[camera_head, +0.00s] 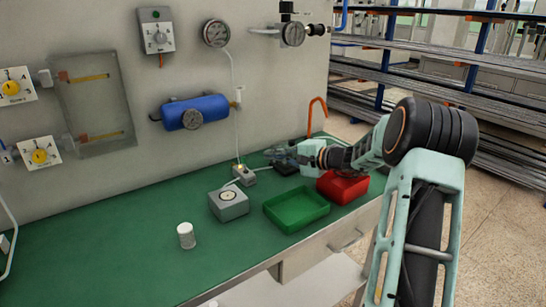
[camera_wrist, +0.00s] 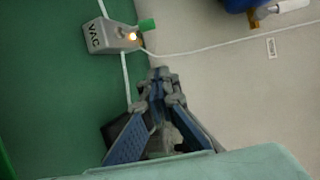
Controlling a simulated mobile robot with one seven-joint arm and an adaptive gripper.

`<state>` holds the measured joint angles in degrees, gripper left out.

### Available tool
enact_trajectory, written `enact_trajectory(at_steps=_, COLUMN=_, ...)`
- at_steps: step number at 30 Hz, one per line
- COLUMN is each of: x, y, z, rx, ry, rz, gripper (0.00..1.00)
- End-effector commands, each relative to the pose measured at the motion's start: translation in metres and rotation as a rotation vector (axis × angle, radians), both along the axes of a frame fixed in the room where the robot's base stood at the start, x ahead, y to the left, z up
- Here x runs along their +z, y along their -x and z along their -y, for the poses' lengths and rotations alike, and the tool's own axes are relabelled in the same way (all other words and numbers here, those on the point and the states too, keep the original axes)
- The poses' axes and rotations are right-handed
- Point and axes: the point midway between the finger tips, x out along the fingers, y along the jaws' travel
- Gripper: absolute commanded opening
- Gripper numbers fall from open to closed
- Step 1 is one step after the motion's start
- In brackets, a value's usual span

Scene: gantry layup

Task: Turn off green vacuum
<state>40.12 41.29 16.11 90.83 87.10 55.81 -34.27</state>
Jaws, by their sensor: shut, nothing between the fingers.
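The vacuum box is a small grey box marked VAC (camera_wrist: 97,36), with a lit warm-white lamp (camera_wrist: 132,36) and a green tab (camera_wrist: 147,25) at its end. It stands at the back of the green bench, by the wall, and also shows in the head view (camera_head: 244,178). My gripper (camera_wrist: 157,76) is shut and empty. In the wrist view its tips are below and to the right of the box, apart from it. In the head view my gripper (camera_head: 272,156) is just right of the box, above the bench.
A green tray (camera_head: 297,222), a red bin (camera_head: 343,188) and a grey box with a round dial (camera_head: 229,204) stand nearby on the bench. A white tube (camera_wrist: 220,46) runs from the vacuum box along the wall. A blue tank (camera_head: 195,111) hangs above. The bench's left part is mostly clear.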

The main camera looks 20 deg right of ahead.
Motion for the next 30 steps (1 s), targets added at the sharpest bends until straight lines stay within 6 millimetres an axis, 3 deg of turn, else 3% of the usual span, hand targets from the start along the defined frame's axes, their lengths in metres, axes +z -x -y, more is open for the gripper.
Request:
enact_trajectory(at_steps=9, x=-0.019, y=-0.054, z=-0.044, rx=0.003, ry=0.000, rz=-0.001, gripper=0.00)
enact_trajectory(at_steps=18, x=-0.011, y=-0.024, z=-0.058, rx=-0.001, ry=0.000, rz=-0.001, gripper=0.00)
enact_trajectory(at_steps=30, x=-0.010, y=-0.019, z=-0.062, rx=-0.001, ry=0.002, rz=0.000, gripper=0.00)
